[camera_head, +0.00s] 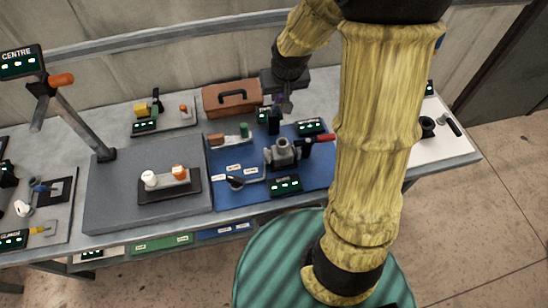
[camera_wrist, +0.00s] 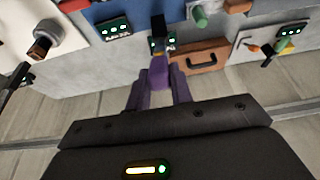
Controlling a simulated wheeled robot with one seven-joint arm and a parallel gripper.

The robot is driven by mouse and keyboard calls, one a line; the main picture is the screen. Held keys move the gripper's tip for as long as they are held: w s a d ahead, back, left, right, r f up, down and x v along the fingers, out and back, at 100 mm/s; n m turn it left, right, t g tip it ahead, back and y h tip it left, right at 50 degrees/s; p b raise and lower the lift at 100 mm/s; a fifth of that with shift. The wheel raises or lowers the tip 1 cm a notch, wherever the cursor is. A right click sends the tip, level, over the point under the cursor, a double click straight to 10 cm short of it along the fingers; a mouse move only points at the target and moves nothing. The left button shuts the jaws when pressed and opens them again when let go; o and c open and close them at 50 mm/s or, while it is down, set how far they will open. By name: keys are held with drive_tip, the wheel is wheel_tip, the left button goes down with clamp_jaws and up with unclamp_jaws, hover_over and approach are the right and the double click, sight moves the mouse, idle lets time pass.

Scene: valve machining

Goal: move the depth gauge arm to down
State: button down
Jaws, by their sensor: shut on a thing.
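The depth gauge (camera_head: 268,116) is a small dark unit with lit green displays at the back of the blue mat. It also shows in the wrist view (camera_wrist: 157,42), just beyond my fingertips. My gripper (camera_head: 284,101) reaches down to it from behind, with purple fingers. In the wrist view my gripper (camera_wrist: 160,75) has its fingers drawn in together at the gauge, on the gauge's arm. The arm itself is mostly hidden between and behind the fingers, so I cannot tell its angle.
A brown case (camera_head: 231,97) stands close beside the gauge, left in the head view. A grey valve body (camera_head: 282,152) with a red-handled lever (camera_head: 322,138) is in front. The blue mat (camera_head: 228,195) also holds displays and a black-knobbed lever. A grey block (camera_head: 103,205) lies further left.

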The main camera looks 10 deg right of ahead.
drive_tip(key=shift+s+f, duration=0.15)
drive_tip(key=shift+s, duration=0.2)
drive_tip(key=shift+s+f+b, duration=0.7)
drive_tip(key=shift+s+b, duration=0.05)
drive_tip(key=shift+s, duration=0.3)
drive_tip(key=shift+s+f+b, duration=0.7)
drive_tip(key=shift+s, duration=0.3)
drive_tip(key=shift+f, duration=0.1)
drive_tip(key=shift+s+f+b, duration=1.7)
drive_tip(key=shift+f+b, duration=0.05)
drive_tip(key=shift+f, duration=0.15)
drive_tip(key=shift+s+f+b, duration=0.35)
drive_tip(key=shift+f+b, duration=0.35)
drive_tip(key=shift+f, duration=0.1)
drive_tip(key=shift+s+f+b, duration=0.3)
drive_tip(key=shift+f+b, duration=0.4)
drive_tip(key=shift+f, duration=0.05)
drive_tip(key=shift+s+f+b, duration=0.35)
drive_tip(key=shift+f+b, duration=0.35)
drive_tip(key=shift+f, duration=0.1)
